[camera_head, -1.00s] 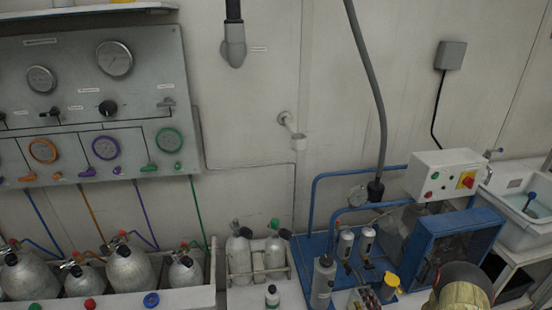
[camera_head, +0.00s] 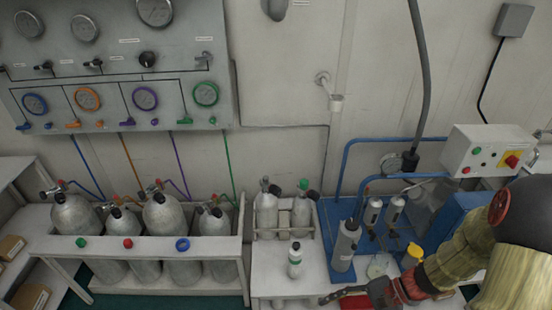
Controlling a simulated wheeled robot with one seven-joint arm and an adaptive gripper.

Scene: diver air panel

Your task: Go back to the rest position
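My arm in a yellowish sleeve enters at the lower right. My gripper (camera_head: 345,298) is at the bottom edge, over the front of the white bench (camera_head: 275,287), pointing left. Its fingertips are small and partly cut off by the frame, so I cannot tell whether it is open or shut, or whether it holds anything. A red item (camera_head: 355,302) shows just under it, mostly hidden. The air panel (camera_head: 110,55) with gauges and coloured valves is on the wall at the upper left, well away from my gripper.
A white rack (camera_head: 205,252) holds several grey cylinders at left. Two small cylinders stand in a bench holder (camera_head: 286,232); a small bottle (camera_head: 294,262) stands before it. A blue compressor base, a grey cylinder (camera_head: 345,245), a yellow-capped item (camera_head: 412,256) and a control box (camera_head: 490,150) are near my arm.

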